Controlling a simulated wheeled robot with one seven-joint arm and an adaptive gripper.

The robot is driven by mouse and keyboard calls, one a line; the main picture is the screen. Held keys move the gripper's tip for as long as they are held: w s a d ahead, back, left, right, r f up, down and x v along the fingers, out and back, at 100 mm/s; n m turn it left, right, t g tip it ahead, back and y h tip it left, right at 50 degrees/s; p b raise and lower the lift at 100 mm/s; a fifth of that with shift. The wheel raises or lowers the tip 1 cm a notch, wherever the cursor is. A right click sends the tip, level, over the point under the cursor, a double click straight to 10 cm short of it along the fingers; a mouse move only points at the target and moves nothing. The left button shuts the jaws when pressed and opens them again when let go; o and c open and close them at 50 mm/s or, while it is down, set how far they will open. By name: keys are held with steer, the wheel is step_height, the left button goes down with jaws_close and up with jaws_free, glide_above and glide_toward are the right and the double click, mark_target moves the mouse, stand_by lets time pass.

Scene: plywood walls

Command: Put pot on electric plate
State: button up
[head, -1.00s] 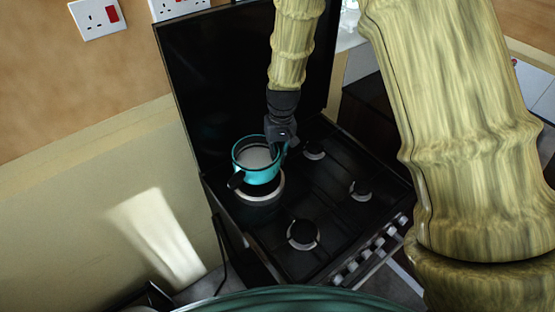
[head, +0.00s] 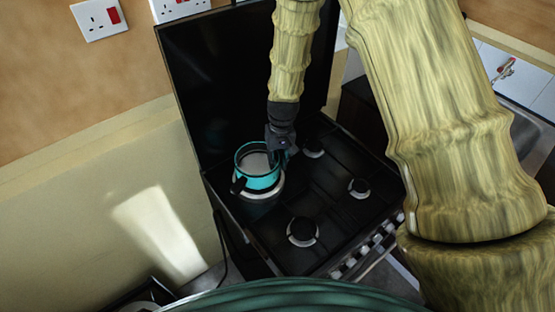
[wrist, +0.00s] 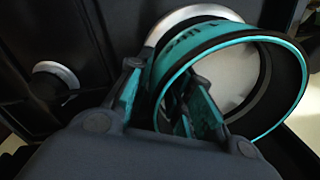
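The teal pot (head: 263,182), with a dark handle at lower left, sits upright over the pale-ringed electric plate (head: 262,195) at the back left of the black stove. In the wrist view the pot (wrist: 182,48) fills the right side, and the plate's silver ring (wrist: 160,26) shows behind it. My gripper (head: 277,158) is at the pot's right rim. In the wrist view its fingers (wrist: 160,98) straddle the pot wall, one outside and one inside, with a gap between them. The pot's underside contact is hidden.
Other burners (head: 302,231) spread over the stove top, with knobs along its front edge. A dark raised lid (head: 245,75) stands behind the stove. A sink (head: 520,85) is at far right. A wall is at left.

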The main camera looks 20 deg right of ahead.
steer(key=shift+r, duration=0.2)
step_height(320, 180, up, 12)
steer(key=b, duration=0.4)
steer(key=shift+d, duration=0.4)
stand_by(0.5)
